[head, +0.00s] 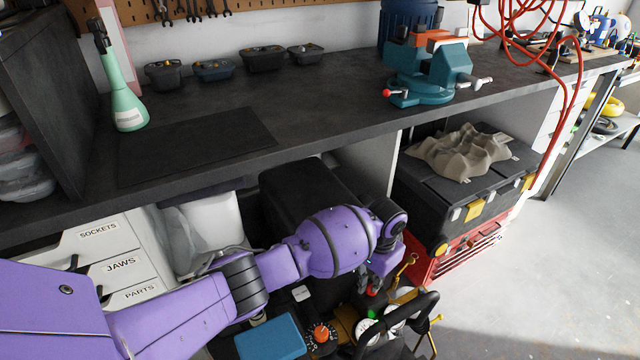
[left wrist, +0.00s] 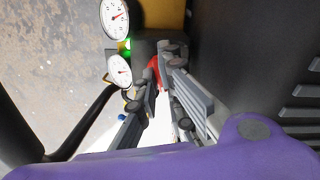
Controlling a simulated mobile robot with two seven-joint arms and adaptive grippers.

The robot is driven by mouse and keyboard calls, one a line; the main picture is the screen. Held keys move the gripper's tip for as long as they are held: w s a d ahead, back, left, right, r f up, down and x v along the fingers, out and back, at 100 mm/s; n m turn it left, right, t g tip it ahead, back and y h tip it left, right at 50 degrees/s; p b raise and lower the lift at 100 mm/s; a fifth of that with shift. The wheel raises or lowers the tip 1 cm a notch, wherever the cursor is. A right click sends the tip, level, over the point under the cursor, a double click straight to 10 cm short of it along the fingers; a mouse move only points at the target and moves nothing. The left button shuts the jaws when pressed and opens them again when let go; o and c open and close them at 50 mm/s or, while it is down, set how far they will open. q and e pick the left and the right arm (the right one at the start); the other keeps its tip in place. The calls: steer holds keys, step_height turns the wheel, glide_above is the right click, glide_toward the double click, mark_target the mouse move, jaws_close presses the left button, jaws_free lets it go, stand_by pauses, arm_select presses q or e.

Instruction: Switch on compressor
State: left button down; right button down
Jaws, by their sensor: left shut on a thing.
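The compressor's two white gauges (head: 366,331) and black handle (head: 424,308) show at the bottom of the head view, below the bench. In the left wrist view its gauges (left wrist: 120,70) stand at the upper left, with a lit green light (left wrist: 127,46) between them. A red part (left wrist: 154,70), which looks like a switch or knob, shows between my fingers. My left gripper (left wrist: 160,92) reaches down to the compressor and is shut on this red part, largely hidden by the fingers. My right gripper is in neither view.
The dark workbench (head: 330,110) runs above my left arm and carries a teal vise (head: 425,75) and a green spray bottle (head: 126,108). A black toolbox (head: 465,190) on a red case (head: 465,255) stands right of the gripper. The floor (head: 560,270) at the right is clear.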

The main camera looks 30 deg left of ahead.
arm_select(q)
steer(key=shift+w+r+m+p, duration=0.15)
steer(key=shift+r+m+p, duration=0.15)
steer(key=shift+m+p, duration=0.2)
steer(key=shift+f+m+p, duration=0.1)
steer(key=shift+m+p, duration=0.25)
steer(key=shift+m, duration=0.65)
steer(key=c, duration=1.9)
jaws_free()
steer(key=shift+o, duration=0.2)
step_height(320, 180, up, 12)
